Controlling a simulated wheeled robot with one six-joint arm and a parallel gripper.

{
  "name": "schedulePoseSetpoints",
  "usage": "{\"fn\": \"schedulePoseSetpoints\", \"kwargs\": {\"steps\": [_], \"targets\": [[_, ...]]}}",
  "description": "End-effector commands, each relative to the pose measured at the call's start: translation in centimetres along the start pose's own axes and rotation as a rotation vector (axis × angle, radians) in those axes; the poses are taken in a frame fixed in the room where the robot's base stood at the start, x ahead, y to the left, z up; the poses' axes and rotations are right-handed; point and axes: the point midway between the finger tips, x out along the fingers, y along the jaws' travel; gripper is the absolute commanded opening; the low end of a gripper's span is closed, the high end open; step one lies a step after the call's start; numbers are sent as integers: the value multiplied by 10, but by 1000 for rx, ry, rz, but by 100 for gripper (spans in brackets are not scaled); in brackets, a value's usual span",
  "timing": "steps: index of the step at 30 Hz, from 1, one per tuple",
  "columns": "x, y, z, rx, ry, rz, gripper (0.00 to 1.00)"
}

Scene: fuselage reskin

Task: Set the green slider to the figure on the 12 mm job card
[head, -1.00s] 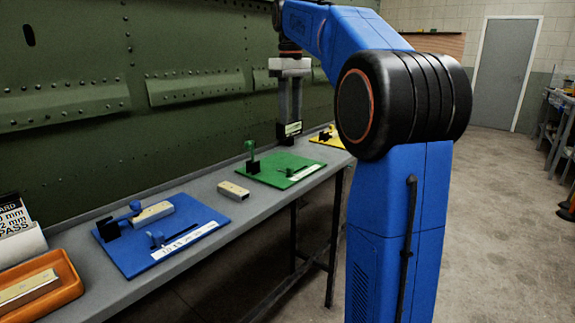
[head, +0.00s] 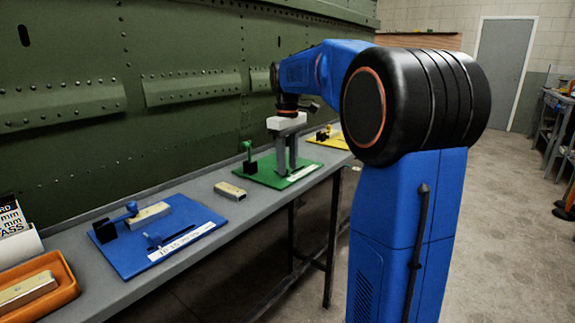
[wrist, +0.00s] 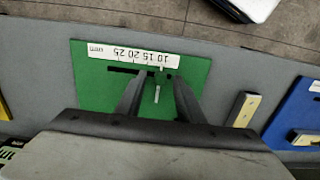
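The green board (head: 268,181) lies on the bench in the head view. In the wrist view the green board (wrist: 92,95) carries a white scale strip (wrist: 133,55) reading 10, 15, 20, 25, with a dark slot (wrist: 122,70) beside it. A small dark piece (wrist: 166,74), apparently the slider, shows at the slot's end near 10. My gripper (head: 287,172) points down over the board; in the wrist view its fingers (wrist: 157,82) are apart, around the slider's area. Contact cannot be told. The job cards (head: 10,218) stand at the far left, cut off and only partly legible.
A blue board (head: 130,259) with a block and its own scale lies left on the bench. A loose pale block (head: 230,191) lies between the boards. An orange tray (head: 65,275) is at front left, a yellow board (head: 336,139) at far right. The green panel wall (head: 130,60) rises behind.

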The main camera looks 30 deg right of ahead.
Motion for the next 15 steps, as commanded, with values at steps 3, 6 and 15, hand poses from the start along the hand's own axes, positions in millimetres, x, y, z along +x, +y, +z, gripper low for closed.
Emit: {"fn": "schedulePoseSetpoints", "kwargs": {"steps": [3, 6, 15], "targets": [[6, 0, 0, 0, -1, -1, 34], [7, 0, 0, 0, -1, -1, 34], [6, 0, 0, 0, 0, 0, 8]]}}
